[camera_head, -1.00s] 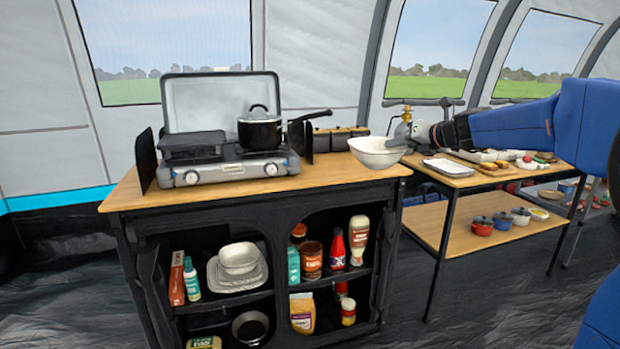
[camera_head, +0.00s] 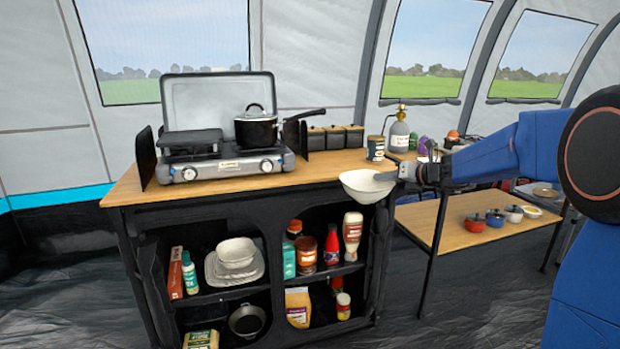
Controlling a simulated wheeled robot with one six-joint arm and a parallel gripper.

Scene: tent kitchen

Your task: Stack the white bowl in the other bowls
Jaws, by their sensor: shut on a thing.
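My gripper (camera_head: 398,173) is shut on the rim of a white bowl (camera_head: 366,187). It holds the bowl at the front right corner of the wooden counter, roughly level with the counter top and seemingly in front of its edge. The bowl is close to upright, slightly tilted. The other white bowls (camera_head: 236,252) are stacked on white plates (camera_head: 225,273) on the left upper shelf of the black cabinet below. The bowl's far grip point is partly hidden by my fingers.
The counter (camera_head: 330,166) carries a camping stove (camera_head: 225,163), a black pot (camera_head: 256,130), canisters and a mug (camera_head: 375,149). The cabinet's middle post (camera_head: 276,262) separates the bowls from bottles and jars (camera_head: 306,254).

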